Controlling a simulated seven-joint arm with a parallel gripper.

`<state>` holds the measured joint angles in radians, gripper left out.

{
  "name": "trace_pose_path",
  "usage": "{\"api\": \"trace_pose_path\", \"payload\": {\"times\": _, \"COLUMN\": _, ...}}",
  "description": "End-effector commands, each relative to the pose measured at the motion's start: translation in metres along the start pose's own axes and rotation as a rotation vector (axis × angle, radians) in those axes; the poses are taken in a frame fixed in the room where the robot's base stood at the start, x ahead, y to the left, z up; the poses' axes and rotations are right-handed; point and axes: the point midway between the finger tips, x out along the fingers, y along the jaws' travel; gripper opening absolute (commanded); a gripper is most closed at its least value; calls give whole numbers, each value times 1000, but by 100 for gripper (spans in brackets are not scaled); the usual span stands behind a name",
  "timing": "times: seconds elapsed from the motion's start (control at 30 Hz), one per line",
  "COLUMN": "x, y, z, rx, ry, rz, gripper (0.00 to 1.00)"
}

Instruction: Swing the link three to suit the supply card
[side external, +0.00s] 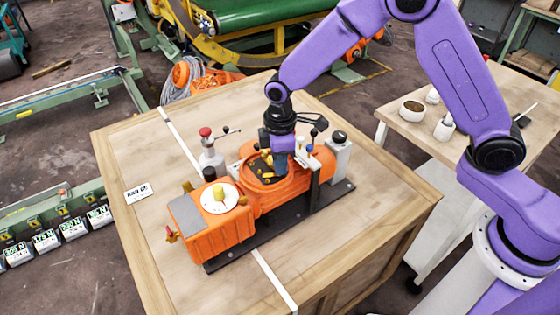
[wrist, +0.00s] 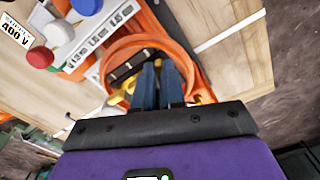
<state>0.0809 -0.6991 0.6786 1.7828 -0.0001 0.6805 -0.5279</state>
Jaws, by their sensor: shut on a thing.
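The orange ring inverter (side external: 222,232) stands on a dark base plate on a wooden crate top. Its round orange housing (wrist: 125,48) holds a dark block with small yellow links (side external: 266,176), some of which show beside my fingers in the wrist view (wrist: 118,97). My gripper (side external: 282,163) points down into the housing, its blue fingers close together in the wrist view (wrist: 159,72). It is shut on a yellow link, mostly hidden by the fingers; which link I cannot tell. The white supply card (side external: 138,193) lies flat on the crate, left of the inverter; it reads 400 V in the wrist view (wrist: 14,31).
A post with a red knob (side external: 206,133) and a post with a black knob (side external: 339,137) stand close around the housing. The crate top is clear at left and right.

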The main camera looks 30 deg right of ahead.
Motion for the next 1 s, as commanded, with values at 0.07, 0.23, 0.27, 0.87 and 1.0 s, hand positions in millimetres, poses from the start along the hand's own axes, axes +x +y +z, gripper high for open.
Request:
{"api": "trace_pose_path", "payload": {"times": 0.07, "x": -1, "y": 0, "z": 0, "rx": 72, "ry": 0, "rz": 0, "gripper": 0}}
{"api": "trace_pose_path", "payload": {"times": 0.23, "x": -1, "y": 0, "z": 0, "rx": 233, "ry": 0, "rz": 0, "gripper": 0}}
{"api": "trace_pose_path", "payload": {"times": 0.27, "x": -1, "y": 0, "z": 0, "rx": 262, "ry": 0, "rz": 0, "gripper": 0}}
{"api": "trace_pose_path", "payload": {"times": 0.87, "x": -1, "y": 0, "z": -1, "rx": 824, "ry": 2, "rz": 0, "gripper": 0}}
{"api": "trace_pose_path", "payload": {"times": 1.0, "x": -1, "y": 0, "z": -1, "rx": 935, "ry": 2, "rz": 0, "gripper": 0}}
